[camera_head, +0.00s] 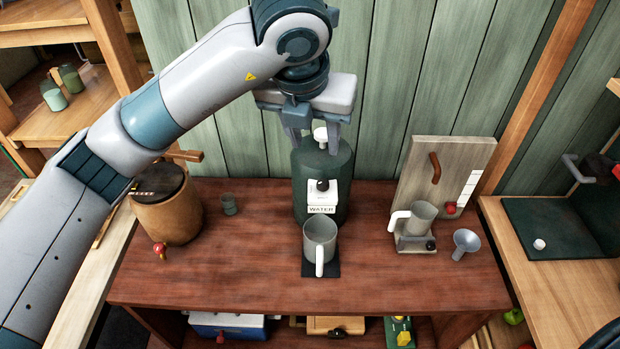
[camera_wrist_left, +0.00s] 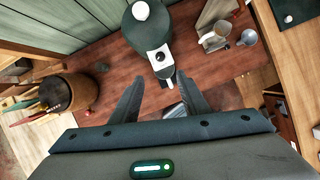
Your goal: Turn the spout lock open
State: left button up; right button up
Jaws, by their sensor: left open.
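A dark green water dispenser (camera_head: 340,165) with a white top knob (camera_head: 320,135) stands at the back of the red-brown table. Its white front piece, labelled WATER (camera_head: 321,209), carries a black knob that looks like the spout lock (camera_head: 322,185); this dark part also shows in the left wrist view (camera_wrist_left: 160,56). A grey mug (camera_head: 320,236) stands in front on a black mat (camera_head: 321,269). My left gripper (camera_head: 314,142) is open and empty, above the dispenser's top in the head view. Its two fingers (camera_wrist_left: 160,88) point toward the dispenser in the wrist view. My right gripper is not visible.
To the right are a second mug (camera_head: 421,217) on a stand, a funnel (camera_head: 466,241) and a leaning board (camera_head: 448,160). The table's front right is clear.

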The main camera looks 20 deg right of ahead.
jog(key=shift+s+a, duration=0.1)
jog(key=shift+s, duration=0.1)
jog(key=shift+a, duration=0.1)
pick_arm(q)
jog(key=p, duration=0.7)
send_near(323, 183)
jog(key=x, duration=0.6)
jog(key=shift+w+f, duration=0.2)
jog(key=shift+w, duration=0.05)
jog(key=shift+w+d+f+p, duration=0.15)
jog(key=shift+f+p, duration=0.2)
jog(key=shift+f, duration=0.2)
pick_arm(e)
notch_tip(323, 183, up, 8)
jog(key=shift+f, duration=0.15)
pick_arm(q)
jog(key=shift+c, duration=0.2)
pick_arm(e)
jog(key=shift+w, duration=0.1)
pick_arm(q)
grip_shut()
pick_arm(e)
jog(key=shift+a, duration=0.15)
